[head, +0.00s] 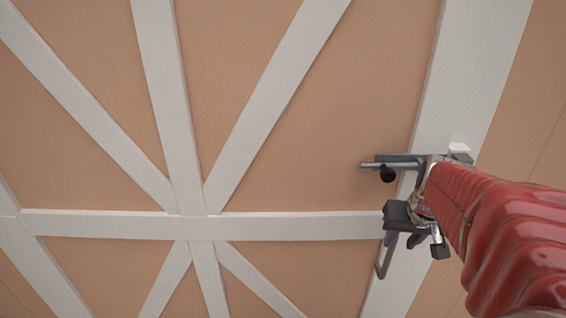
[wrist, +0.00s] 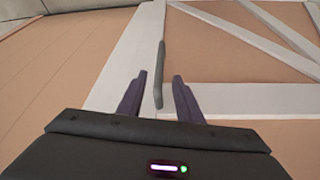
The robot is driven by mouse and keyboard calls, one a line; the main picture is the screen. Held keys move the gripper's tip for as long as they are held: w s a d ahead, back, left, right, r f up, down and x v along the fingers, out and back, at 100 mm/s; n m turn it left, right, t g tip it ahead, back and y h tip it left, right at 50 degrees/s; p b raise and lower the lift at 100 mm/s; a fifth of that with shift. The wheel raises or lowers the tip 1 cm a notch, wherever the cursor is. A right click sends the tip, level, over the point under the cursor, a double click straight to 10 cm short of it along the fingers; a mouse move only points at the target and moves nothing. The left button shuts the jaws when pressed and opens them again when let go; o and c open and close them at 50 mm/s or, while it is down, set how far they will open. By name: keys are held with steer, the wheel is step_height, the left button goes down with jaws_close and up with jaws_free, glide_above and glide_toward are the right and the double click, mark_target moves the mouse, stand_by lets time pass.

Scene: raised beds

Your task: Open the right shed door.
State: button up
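The shed door (head: 320,120) fills most of the head view, with tan panels and white braces. It looks closed, though its right edge is partly hidden by my arm. A grey bar handle (head: 382,268) hangs on its right side, below a grey slide bolt (head: 388,161) with a black knob. The bolt's rod sticks out to the left; its right end is partly hidden. My gripper (head: 403,240) is at the handle. In the wrist view the handle (wrist: 160,80) stands between the two purple fingers, with visible gaps on both sides, so the gripper is open around it.
A white horizontal rail (head: 300,226) crosses the door near the handle's height. Tan wall (head: 540,110) lies beyond the white upright at the right. No loose objects show.

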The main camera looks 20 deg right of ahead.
mark_target(391, 253)
steer(key=x, duration=1.2)
steer(key=shift+c, duration=0.6)
jaws_close()
steer(key=shift+a, duration=0.1)
